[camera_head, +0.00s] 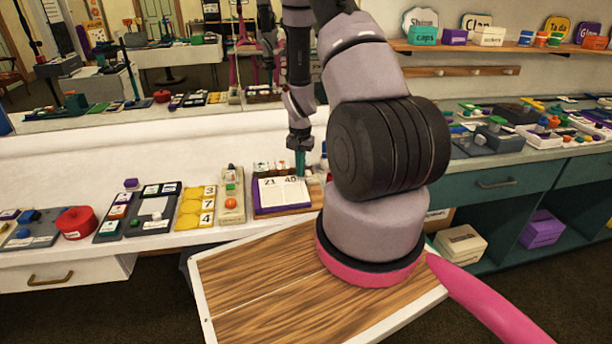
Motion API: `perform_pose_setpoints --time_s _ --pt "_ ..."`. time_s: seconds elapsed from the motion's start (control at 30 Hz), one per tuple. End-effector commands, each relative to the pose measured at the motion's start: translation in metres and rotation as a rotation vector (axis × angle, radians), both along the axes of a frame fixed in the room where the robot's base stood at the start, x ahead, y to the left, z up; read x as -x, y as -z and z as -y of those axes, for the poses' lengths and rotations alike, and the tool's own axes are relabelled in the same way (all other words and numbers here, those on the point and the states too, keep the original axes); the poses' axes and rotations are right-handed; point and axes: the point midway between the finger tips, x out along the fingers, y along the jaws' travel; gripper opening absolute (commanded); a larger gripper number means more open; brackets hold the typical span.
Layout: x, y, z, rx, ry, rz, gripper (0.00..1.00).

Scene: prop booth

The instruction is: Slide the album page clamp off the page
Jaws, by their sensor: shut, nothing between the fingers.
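The album (283,191) lies on the counter ahead, a white page showing "21 45" on a purple and wooden base. My gripper (300,160) points down at the page's upper right edge and is shut with nothing in it. A narrow teal upright piece shows right at its tip. I cannot tell whether this piece is part of my fingers or of the clamp. The clamp cannot be made out clearly at this size. My arm covers the area just right of the album.
Left of the album stand an orange-knobbed board (231,195), a yellow number board (195,207) and a red round pot (76,222). A mirror (150,60) rises behind the counter. More props crowd the teal counter (480,186) at right.

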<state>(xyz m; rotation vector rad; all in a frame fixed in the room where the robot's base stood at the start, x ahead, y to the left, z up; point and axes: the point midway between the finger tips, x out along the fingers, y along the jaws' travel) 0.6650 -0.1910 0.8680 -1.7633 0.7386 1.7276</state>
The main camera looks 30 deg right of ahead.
Motion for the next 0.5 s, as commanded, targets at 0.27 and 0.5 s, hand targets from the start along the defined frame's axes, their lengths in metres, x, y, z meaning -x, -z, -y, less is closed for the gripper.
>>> perform_pose_setpoints --time_s 0.27,0.5 --pt "0.0076 0.0097 0.0052 -0.001 -0.003 -0.016 0.00" --pt "0.0087 0.0097 0.0098 0.000 -0.005 -0.016 0.00"
